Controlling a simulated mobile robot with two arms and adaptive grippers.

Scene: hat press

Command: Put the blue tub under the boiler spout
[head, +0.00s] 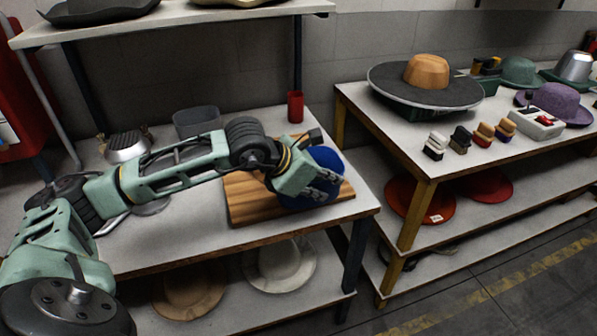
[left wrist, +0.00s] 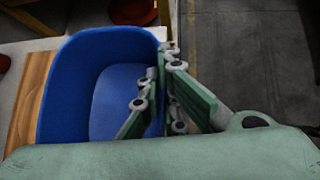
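The blue tub (head: 325,160) stands on a wooden board at the right end of the near table. In the left wrist view the tub (left wrist: 85,70) is seen from above, and its inside looks empty. My left gripper (head: 322,188) is at the tub's near right side in the head view. In the left wrist view its fingers (left wrist: 160,88) are spread at the tub's right rim, one over the inside and one by the outer side. Contact is hard to tell. A silver ribbed-top device (head: 126,147) at the table's left may be the boiler; no spout is clearly visible. My right gripper is out of view.
The wooden board (head: 248,203) lies under the tub. A grey bin (head: 197,122) and a red cup (head: 295,107) stand at the back. A second table (head: 390,118) with hats is to the right, across a gap. A shelf (head: 190,18) hangs above.

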